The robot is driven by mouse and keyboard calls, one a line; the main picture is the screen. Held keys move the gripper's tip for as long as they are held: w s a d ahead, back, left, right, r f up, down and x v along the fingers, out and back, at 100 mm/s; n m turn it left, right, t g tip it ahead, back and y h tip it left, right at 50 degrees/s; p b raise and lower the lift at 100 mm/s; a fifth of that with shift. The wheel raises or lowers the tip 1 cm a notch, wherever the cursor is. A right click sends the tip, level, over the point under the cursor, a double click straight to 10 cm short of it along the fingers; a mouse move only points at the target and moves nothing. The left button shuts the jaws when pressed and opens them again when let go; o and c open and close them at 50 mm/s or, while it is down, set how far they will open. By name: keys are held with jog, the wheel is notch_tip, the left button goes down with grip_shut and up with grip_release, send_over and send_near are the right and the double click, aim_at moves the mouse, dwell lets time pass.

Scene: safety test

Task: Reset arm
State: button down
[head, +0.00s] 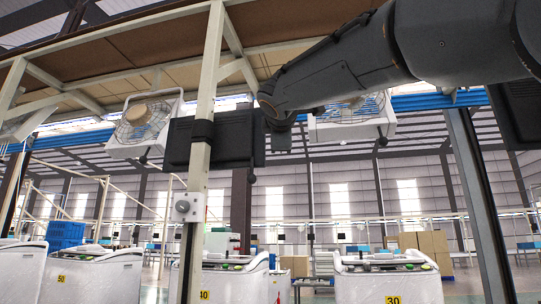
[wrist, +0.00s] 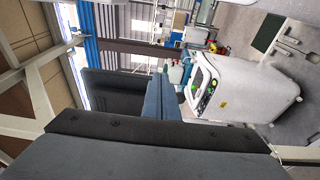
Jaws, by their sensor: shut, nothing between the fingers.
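My arm (head: 340,65) reaches in from the upper right of the head view and ends near the middle, in front of the overhead frame. In the wrist view my gripper (wrist: 163,97) shows as blue-grey fingers lying together, with nothing between them. The dark wrist body fills the bottom of that view. In the head view the fingers cannot be made out clearly. A dark panel (head: 222,143) sits beside the arm's end, by the pale post; I cannot tell whether they touch.
A pale upright post (head: 205,90) stands close to my arm's end. Fans (head: 143,125) hang beneath the overhead frame. White machines stand below, one numbered 30 (head: 388,283); a white machine (wrist: 250,92) also shows in the wrist view. Blue crates (head: 65,236) stand at left.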

jog(key=shift+s+d, duration=0.35)
jog(key=shift+s, duration=0.35)
jog(key=w+d+f+m+g, duration=0.2)
jog(key=f+g, duration=0.1)
jog(key=f, duration=1.4)
jog(key=w+d+f+m+g, duration=0.2)
jog(key=f+m+g, duration=0.15)
jog(key=f, duration=1.35)
jog(key=s+d+f+m+g, duration=0.2)
jog(key=s+f, duration=0.2)
jog(key=f, duration=0.7)
jog(key=s+d+f+m+g, duration=0.2)
jog(key=s+f+g, duration=0.15)
jog(key=f, duration=0.65)
jog(key=s+d+f+m+g, duration=0.1)
jog(key=s+f+m+g, duration=0.1)
jog(key=s+f, duration=0.9)
jog(key=s+d+f+m+g+y, duration=0.1)
jog(key=s+f+m, duration=0.4)
jog(key=s+f, duration=0.6)
jog(key=shift+s+d+f+g+y, duration=0.3)
jog(key=shift+s+d+g, duration=0.55)
jog(key=shift+g, duration=0.25)
jog(key=shift+m, duration=0.25)
